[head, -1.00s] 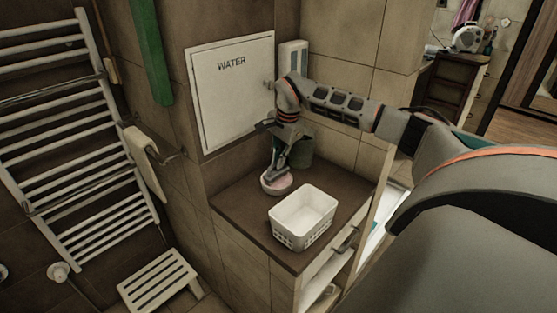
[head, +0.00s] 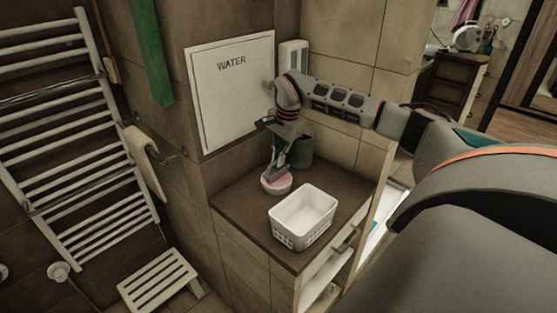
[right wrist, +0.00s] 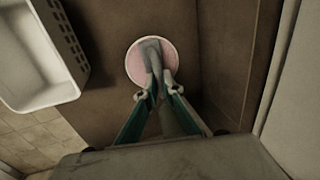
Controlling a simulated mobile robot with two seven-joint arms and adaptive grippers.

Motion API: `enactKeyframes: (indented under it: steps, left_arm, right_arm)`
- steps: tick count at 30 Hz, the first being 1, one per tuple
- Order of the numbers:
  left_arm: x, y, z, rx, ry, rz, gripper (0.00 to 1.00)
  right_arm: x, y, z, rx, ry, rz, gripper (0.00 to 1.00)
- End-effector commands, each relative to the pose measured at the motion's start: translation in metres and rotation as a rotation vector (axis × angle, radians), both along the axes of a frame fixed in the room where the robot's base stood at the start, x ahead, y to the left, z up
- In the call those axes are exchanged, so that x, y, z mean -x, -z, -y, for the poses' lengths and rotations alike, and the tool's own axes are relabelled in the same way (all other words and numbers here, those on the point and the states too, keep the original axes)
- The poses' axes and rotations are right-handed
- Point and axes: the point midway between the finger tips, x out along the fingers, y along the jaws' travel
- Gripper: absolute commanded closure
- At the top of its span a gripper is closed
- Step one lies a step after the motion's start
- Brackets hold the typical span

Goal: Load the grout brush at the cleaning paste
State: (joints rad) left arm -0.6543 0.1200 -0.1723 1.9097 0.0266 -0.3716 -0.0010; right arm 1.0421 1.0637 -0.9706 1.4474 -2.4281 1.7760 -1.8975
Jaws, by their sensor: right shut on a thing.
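A small round bowl with pink paste (head: 278,185) stands on the dark counter top, and it also shows in the right wrist view (right wrist: 134,70). My right gripper (head: 275,165) is over the bowl. In the right wrist view its two fingertips (right wrist: 158,89) are shut on the grey grout brush (right wrist: 151,55). The brush reaches over the bowl's rim, with its far end at the pink paste. I cannot tell how deep its bristles go. My left gripper is out of view.
An empty white basket (head: 291,237) stands in front of the bowl, to its right. A grey-green container (head: 303,153) stands behind the gripper. The wall with the WATER panel (head: 231,90) rises behind the counter. Bare counter (head: 238,201) lies left of the bowl.

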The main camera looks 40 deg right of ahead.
Motion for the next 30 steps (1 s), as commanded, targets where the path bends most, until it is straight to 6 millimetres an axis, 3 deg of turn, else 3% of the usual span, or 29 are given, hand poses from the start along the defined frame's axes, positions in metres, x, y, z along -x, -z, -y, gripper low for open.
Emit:
enactKeyframes:
  steps: [21,30]
  left_arm:
    - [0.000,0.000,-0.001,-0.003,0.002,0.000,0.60]
    - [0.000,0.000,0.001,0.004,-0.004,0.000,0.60]
  right_arm:
    - [-0.001,-0.054,0.000,0.000,-0.001,0.004,1.00]
    - [0.000,-0.062,0.000,0.000,0.000,0.002,1.00]
